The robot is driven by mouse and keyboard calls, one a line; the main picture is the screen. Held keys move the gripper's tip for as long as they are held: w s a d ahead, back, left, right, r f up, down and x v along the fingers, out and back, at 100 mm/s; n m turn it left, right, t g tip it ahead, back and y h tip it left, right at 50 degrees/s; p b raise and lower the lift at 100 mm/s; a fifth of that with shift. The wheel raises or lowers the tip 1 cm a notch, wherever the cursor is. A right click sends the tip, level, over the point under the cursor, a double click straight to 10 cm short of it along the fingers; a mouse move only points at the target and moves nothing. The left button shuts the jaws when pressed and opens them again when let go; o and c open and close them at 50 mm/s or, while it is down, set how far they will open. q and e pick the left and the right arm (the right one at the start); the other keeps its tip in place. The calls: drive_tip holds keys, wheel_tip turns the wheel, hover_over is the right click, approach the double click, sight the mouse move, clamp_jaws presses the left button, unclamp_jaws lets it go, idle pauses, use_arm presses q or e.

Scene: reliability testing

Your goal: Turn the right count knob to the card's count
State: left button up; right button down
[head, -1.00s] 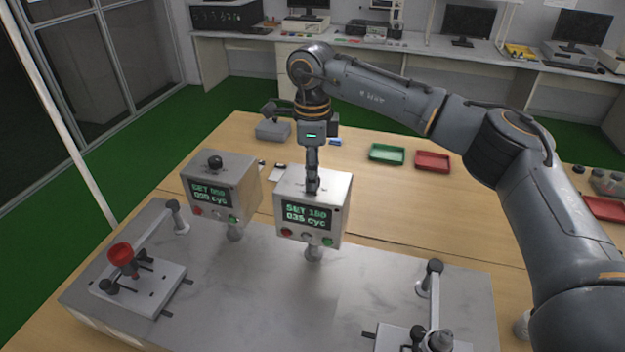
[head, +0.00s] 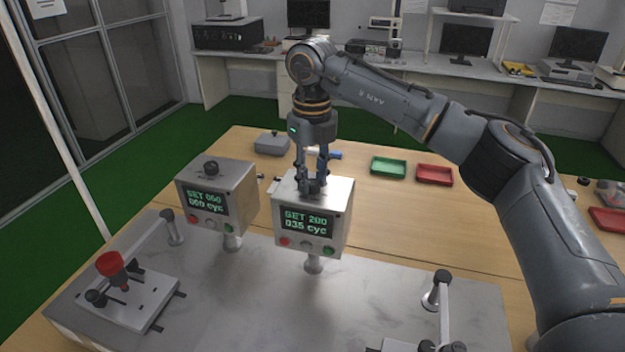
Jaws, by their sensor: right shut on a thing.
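The right counter box (head: 335,238) stands on a post on the grey plate. Its green display (head: 307,221) reads SET 200 over 035 cyc. My right gripper (head: 313,188) points down onto the box's top and is shut on the right count knob, which the fingers mostly hide. I cannot make out a card's count. My left gripper is not in view.
A fixture with a red knob (head: 109,263) and lever stands at the plate's left; another shows at lower right. A green tray (head: 388,158) and a red tray (head: 434,182) lie behind on the wooden table. My right arm crosses above the right side.

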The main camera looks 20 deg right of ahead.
sight(312, 181)
drive_tip(key=shift+r+m, duration=0.1)
drive_tip(key=shift+m, duration=1)
drive_tip(key=c, duration=1)
unclamp_jaws()
drive_tip(key=shift+b, duration=0.3)
wheel_tip(312, 181, up, 12)
drive_tip(key=shift+f, duration=0.1)
